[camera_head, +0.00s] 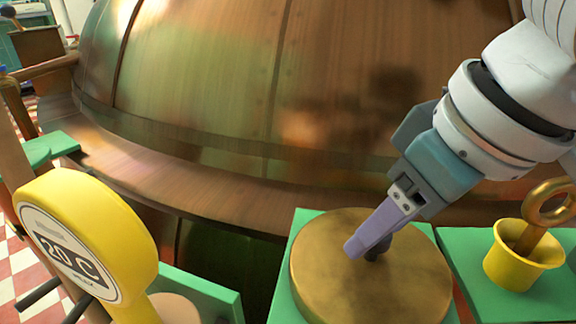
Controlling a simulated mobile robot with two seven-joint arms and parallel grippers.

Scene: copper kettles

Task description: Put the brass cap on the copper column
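A wide round brass cap (345,300) with a small dark knob (378,252) in its middle lies flat on a green surface at the lower right. My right gripper (372,238) comes down from the upper right to the knob. One lilac finger shows in front of the knob; the other finger is hidden. I cannot tell whether the fingers grip the knob or stand open around it. My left gripper is out of view. I cannot make out the copper column for sure; a pinkish round top (172,308) shows at the bottom, partly behind a yellow dial.
A large copper kettle (220,80) with a broad rim fills the back. The yellow dial (125,245) marked 20 C stands at the left. A yellow cup (510,270) with a brass ring (550,205) in it stands on green at the right, close to the cap.

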